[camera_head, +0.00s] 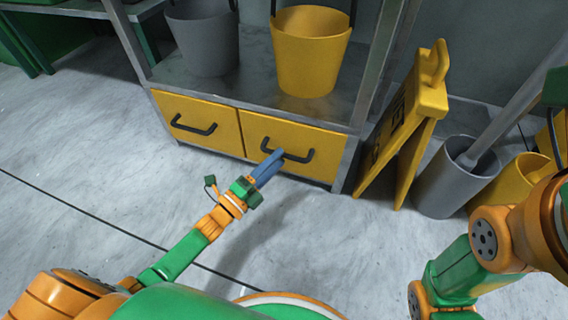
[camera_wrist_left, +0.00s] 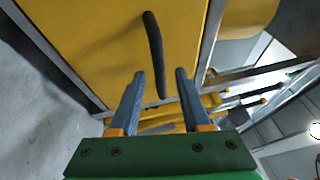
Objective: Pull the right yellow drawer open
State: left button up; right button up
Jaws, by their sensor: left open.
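The right yellow drawer (camera_head: 308,165) sits flush in the lower part of the metal rack, closed, with a black bar handle (camera_head: 287,152) on its front. In the left wrist view the drawer front (camera_wrist_left: 115,45) fills the upper left, and the dark handle (camera_wrist_left: 154,50) runs down toward the gap between my fingers. My left gripper (camera_head: 272,160) is open, its blue fingertips at the handle's left part. The fingers (camera_wrist_left: 159,75) lie either side of the handle's lower end in the picture; contact cannot be told. My right gripper is out of view.
The left yellow drawer (camera_head: 197,123) is also closed. Grey (camera_head: 205,40) and yellow (camera_head: 309,55) buckets stand on the shelf above. A yellow folding sign (camera_head: 405,125) and a grey bin (camera_head: 452,180) stand right of the rack. The floor before the drawers is clear.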

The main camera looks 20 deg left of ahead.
pick_arm(q)
jog(key=shift+b+x, duration=0.4)
jog(key=shift+x, duration=1.1)
grip_shut()
